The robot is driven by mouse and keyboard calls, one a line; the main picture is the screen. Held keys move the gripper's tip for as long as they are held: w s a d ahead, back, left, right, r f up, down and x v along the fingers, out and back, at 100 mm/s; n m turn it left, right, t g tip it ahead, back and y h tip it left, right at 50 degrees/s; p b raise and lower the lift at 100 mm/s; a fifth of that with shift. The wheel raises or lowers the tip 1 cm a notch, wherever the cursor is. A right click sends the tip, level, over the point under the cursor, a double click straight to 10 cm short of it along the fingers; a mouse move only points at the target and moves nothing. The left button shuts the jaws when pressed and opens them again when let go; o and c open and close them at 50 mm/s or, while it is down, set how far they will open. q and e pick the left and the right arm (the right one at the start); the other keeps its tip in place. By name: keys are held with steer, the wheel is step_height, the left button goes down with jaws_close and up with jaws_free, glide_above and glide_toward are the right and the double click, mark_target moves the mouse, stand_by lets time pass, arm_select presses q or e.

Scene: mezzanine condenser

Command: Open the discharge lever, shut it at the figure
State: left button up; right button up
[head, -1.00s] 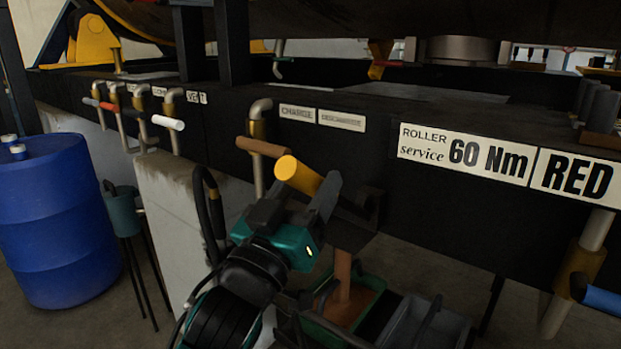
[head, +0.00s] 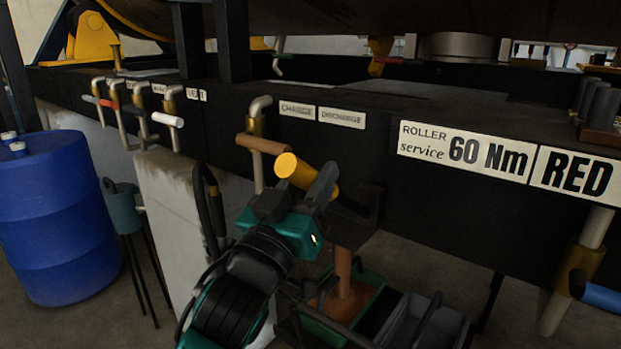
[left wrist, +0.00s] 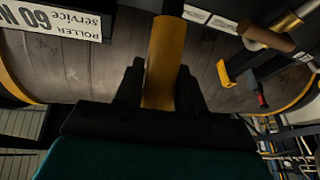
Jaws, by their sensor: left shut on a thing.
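My left gripper (head: 326,186) is shut on the yellow lever, with the lever's round end showing past the fingers. In the left wrist view the yellow bar (left wrist: 160,65) runs between the two dark fingers (left wrist: 160,92). A brown column, which looks like a falling stream (head: 343,270), stands below the lever and meets brown material in a green-edged tray (head: 372,298). The spout is partly hidden by my gripper. My right gripper is not in view.
A brown-handled lever (head: 262,145) sits close left of the yellow one, by the CHARGE label (head: 297,111). Several small levers line the beam farther left. A blue lever (head: 603,298) is at right. A blue drum (head: 60,225) and a concrete wall (head: 180,215) stand left.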

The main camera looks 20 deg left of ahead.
arm_select(q)
jaws_close()
